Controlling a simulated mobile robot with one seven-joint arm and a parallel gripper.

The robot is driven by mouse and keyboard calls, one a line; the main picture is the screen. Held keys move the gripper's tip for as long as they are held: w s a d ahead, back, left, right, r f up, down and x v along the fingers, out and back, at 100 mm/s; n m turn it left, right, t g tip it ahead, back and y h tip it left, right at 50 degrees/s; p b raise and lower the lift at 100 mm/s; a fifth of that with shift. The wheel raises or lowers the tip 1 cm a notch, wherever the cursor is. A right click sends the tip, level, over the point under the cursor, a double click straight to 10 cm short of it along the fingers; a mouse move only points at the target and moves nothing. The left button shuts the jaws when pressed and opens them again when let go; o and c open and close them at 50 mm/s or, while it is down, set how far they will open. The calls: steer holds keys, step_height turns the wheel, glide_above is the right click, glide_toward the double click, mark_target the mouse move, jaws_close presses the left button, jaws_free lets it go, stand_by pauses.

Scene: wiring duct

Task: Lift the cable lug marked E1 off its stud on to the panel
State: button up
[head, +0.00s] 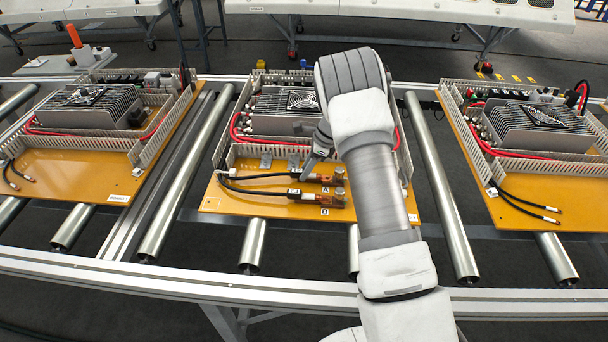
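On the middle orange panel (250,200), two black cables run right to two copper-coloured terminals. The upper cable's end (328,178) lies at the upper terminal, above a small label that looks like A (324,190). The lower cable's end (332,197) lies at the lower terminal, above a label that looks like B (324,211). White sleeves sit on the cables, but their markings are too small to read, so I cannot tell which lug is E1. My gripper (314,160) points down just above and left of the upper cable end; my arm partly hides it. Its fingers and any contact are unclear.
A finned grey unit (283,110) stands behind the terminals, edged by slotted ducts (219,135) and red cables. Similar panels stand at left (70,175) and right (515,212) on the roller conveyor (180,180). The panel's front left is bare.

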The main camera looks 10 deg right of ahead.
jaws_close()
steer(key=shift+r, duration=0.2)
steer(key=shift+r, duration=0.25)
step_height(320, 180, up, 4)
steer(key=shift+f+p, duration=0.15)
steer(key=shift+p, duration=0.15)
steer(key=s+d+r, duration=0.6)
steer(key=d, duration=0.4)
steer(key=shift+r, duration=0.25)
steer(key=shift+r+p, duration=0.2)
steer(key=shift+p, duration=0.2)
steer(key=shift+r+p, duration=1.6)
steer(key=shift+r, duration=0.15)
